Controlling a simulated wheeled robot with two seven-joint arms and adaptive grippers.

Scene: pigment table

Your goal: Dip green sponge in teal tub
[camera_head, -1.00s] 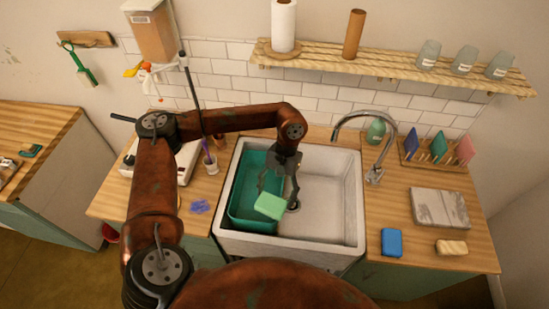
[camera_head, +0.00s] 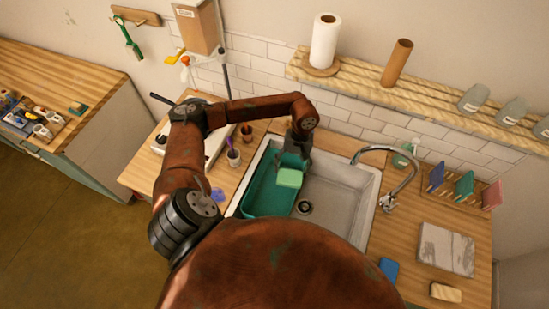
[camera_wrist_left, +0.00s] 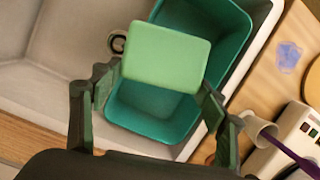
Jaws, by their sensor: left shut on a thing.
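The light green sponge (camera_head: 289,178) is held in my left gripper (camera_head: 294,164), whose arm reaches over the sink. In the left wrist view the sponge (camera_wrist_left: 166,57) sits between the two fingertips of the gripper (camera_wrist_left: 165,82). The teal tub (camera_head: 238,203) stands in the left part of the sink. In the head view the sponge appears over the tub's right side. In the left wrist view the tub (camera_wrist_left: 150,118) shows behind the sponge, which covers part of its inside. The exact height of the sponge above the tub is hard to tell. My right gripper is not in view.
The white sink (camera_head: 345,196) has a bare basin with a drain right of the tub. A tap (camera_head: 385,150) arches over its right side. A blue sponge (camera_head: 389,269), a tan sponge (camera_head: 445,292) and a grey slab (camera_head: 446,249) lie on the right counter. A cup (camera_head: 234,158) stands left.

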